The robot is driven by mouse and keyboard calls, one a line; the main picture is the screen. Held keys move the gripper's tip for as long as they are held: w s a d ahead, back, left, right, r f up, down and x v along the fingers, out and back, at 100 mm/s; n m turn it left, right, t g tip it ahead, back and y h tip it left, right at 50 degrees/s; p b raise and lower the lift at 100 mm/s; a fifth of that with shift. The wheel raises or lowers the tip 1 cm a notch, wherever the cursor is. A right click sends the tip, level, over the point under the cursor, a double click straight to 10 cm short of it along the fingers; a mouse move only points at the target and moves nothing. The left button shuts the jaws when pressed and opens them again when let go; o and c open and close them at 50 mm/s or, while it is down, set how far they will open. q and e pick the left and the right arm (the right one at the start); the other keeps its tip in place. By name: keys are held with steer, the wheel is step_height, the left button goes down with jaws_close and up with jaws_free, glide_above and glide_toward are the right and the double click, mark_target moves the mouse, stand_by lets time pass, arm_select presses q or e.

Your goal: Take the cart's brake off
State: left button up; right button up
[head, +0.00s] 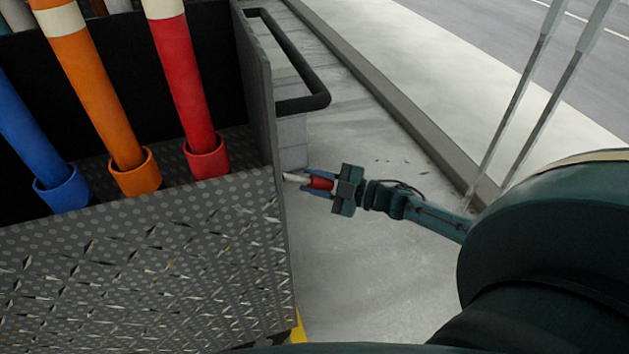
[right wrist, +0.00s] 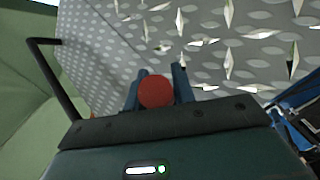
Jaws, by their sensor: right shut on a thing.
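The cart (head: 150,270) is a grey diamond-plate body filling the left of the head view. At its right side is a short lever with a red grip and a whitish end, which I take to be the brake lever (head: 320,183). My right gripper (head: 308,182) is shut on the red grip, one finger on each side. In the right wrist view the round red end of the brake lever (right wrist: 157,91) sits between the two fingers, in front of the plate. The lever's base is hidden. My left gripper is out of view.
Blue (head: 28,140), orange (head: 95,90) and red (head: 185,80) poles stand in matching sockets on the cart. A black handle bar (head: 300,70) sticks out from its side above my right gripper. Open pavement (head: 385,270) lies right of the cart, with a kerb (head: 400,100) beyond.

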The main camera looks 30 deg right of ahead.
jaws_close()
